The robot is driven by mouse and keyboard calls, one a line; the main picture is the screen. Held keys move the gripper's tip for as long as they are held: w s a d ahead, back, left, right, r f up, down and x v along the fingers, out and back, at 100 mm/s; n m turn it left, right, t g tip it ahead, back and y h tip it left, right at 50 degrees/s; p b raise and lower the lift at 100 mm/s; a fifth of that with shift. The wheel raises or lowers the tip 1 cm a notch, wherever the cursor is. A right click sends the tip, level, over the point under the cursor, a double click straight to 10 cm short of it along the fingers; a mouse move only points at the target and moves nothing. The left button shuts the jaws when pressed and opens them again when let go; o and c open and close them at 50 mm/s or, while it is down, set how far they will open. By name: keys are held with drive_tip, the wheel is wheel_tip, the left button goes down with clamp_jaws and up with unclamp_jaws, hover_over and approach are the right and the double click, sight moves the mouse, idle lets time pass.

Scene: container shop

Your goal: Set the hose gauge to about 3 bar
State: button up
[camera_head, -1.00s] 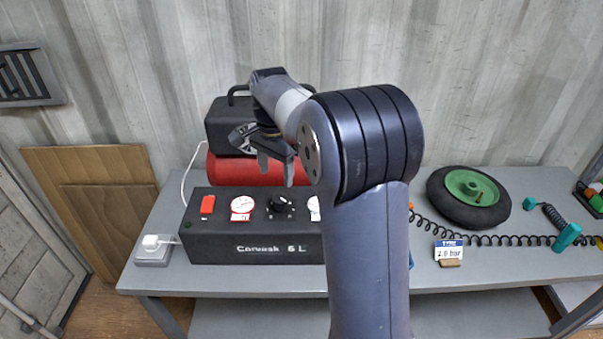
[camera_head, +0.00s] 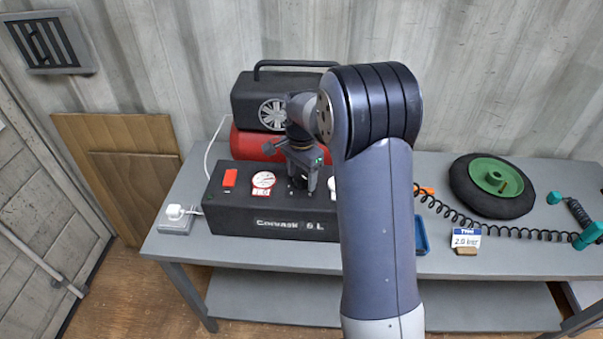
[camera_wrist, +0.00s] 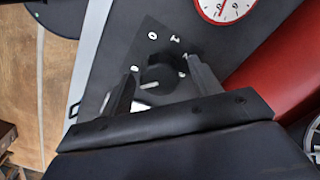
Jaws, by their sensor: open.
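The black compressor box (camera_head: 235,207), marked Convesk 6 L, stands on the bench. A black knob (camera_wrist: 160,78) with a white pointer mark shows in the wrist view, between the fingers. My gripper (camera_head: 303,184) is open over the box's sloping panel; in the wrist view its fingertips (camera_wrist: 162,68) flank the knob, and contact cannot be told. A white gauge (camera_head: 263,180) is left of my gripper; a gauge (camera_wrist: 226,8) is cut off at the top of the wrist view. Another gauge (camera_head: 333,184) is mostly hidden by my arm. The needle readings are too small to tell.
A red switch (camera_head: 230,178) is on the panel's left. A red tank (camera_head: 245,143) and black motor (camera_head: 250,97) stand behind. At right are a wheel (camera_head: 475,200), a coiled hose (camera_head: 520,233) and a tyre card (camera_head: 466,238) apparently reading 2.0 bar.

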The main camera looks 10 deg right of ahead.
drive_tip(key=shift+c, duration=0.5)
drive_tip(key=c, duration=0.9)
drive_tip(key=shift+n, duration=0.3)
